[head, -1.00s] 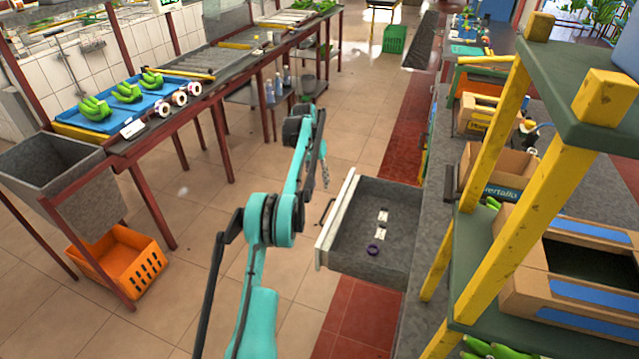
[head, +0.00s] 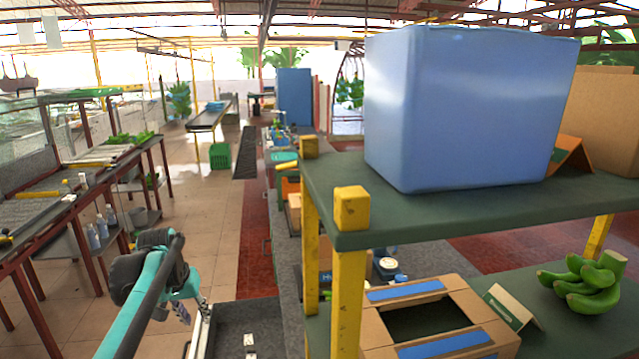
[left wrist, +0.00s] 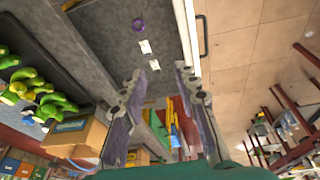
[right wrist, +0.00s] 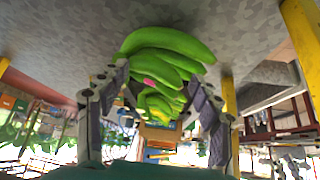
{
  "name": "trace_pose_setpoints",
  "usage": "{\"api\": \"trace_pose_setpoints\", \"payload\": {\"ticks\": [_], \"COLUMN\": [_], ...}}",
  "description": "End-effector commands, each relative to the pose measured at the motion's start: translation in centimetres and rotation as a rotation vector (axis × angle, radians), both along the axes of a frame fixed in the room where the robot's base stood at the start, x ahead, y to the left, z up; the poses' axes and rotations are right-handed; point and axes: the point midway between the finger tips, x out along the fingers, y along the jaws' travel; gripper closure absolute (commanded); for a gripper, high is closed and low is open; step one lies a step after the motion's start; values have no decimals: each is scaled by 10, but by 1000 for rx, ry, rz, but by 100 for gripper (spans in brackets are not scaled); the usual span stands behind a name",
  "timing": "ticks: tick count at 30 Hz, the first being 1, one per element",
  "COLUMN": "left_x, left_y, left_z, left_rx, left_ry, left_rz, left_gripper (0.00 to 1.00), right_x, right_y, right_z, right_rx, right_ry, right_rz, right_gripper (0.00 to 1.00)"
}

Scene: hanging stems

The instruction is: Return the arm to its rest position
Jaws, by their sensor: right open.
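My left gripper (head: 181,312) hangs beside the front edge of an open grey drawer (head: 235,318) in the head view. In the left wrist view its fingers (left wrist: 157,75) are spread with nothing between them. My right gripper (right wrist: 157,78) shows only in the right wrist view. Its fingers are open, with green bananas (right wrist: 165,50) visible between and beyond them; whether they touch is unclear.
A yellow-and-green shelf (head: 345,290) stands close on the right, with a big blue box (head: 465,110), an open carton (head: 450,290) and green bananas (head: 585,285). Tiled floor (head: 215,200) is open to the left, before a red-legged table (head: 75,215).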

Motion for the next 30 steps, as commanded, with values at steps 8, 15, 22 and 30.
{"api": "trace_pose_setpoints", "payload": {"ticks": [8, 15, 22, 30], "left_x": [-107, -197, -248, -258], "left_y": [-68, -106, -122, -125], "left_z": [8, -27, -66, -77], "left_rx": [51, 77, 87, 87], "left_ry": [-134, -253, -335, -354], "left_rz": [-41, -79, -104, -109], "left_gripper": [69, 69, 69, 69], "right_x": [0, 0, 0, 0], "right_y": [0, 0, 0, 0], "right_z": [0, 0, 0, 0], "right_rx": [0, 0, 0, 0], "right_ry": [0, 0, 0, 0], "right_rz": [0, 0, 0, 0], "right_gripper": [35, 35, 35, 35]}}
